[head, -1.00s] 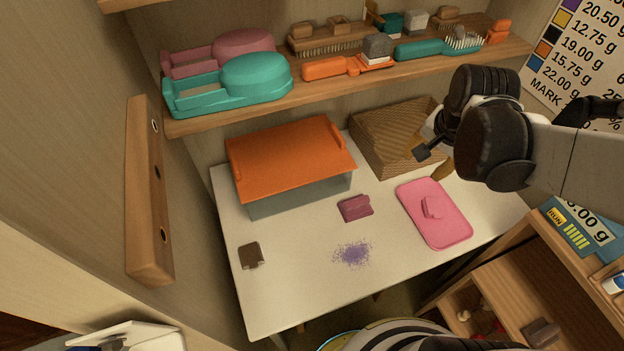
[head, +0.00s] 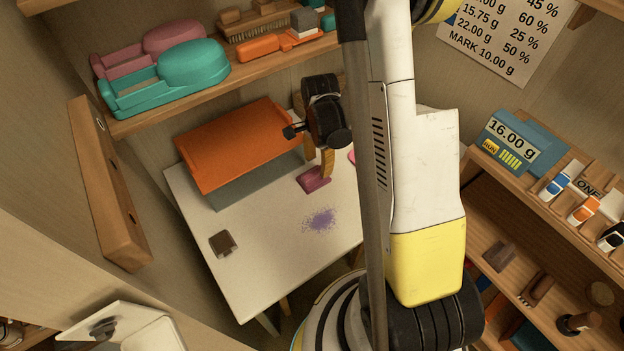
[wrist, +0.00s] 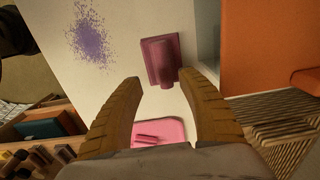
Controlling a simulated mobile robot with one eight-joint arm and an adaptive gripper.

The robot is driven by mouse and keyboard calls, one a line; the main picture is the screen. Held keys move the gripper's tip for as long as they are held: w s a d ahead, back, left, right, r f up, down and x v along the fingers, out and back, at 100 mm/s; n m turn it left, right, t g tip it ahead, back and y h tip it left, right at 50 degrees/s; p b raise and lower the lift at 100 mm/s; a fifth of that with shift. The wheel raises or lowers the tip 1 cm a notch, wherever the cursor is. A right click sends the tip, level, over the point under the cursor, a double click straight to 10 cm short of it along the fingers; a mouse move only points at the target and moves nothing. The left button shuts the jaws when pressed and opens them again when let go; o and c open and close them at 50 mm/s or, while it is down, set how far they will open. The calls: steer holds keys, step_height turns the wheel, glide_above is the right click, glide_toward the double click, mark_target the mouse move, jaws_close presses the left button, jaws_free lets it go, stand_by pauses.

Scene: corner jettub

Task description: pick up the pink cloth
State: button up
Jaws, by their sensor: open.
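The pink cloth (head: 314,180), a small dark pink piece with a raised ridge, lies on the white table. In the wrist view the pink cloth (wrist: 161,60) shows just beyond and between the fingertips. My gripper (head: 324,166) points down over it, with its tan fingers partly in front of it in the head view. In the wrist view my gripper (wrist: 164,80) is open, with nothing held between the fingers. I cannot tell whether the fingertips touch the cloth.
An orange-lidded grey box (head: 240,145) stands close behind the cloth. A lighter pink tray (wrist: 170,128) lies near the fingers, mostly hidden by my arm in the head view. Purple specks (head: 320,219) and a small brown piece (head: 222,243) lie on clear table surface.

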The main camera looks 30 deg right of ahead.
mark_target(314, 171)
steer(key=f+b, duration=0.2)
steer(key=f, duration=0.1)
steer(key=a+f, duration=0.1)
steer(key=f, duration=0.1)
steer(key=shift+w+f+b, duration=0.25)
steer(key=shift+w+b, duration=0.15)
steer(key=shift+r, duration=0.1)
jaws_close()
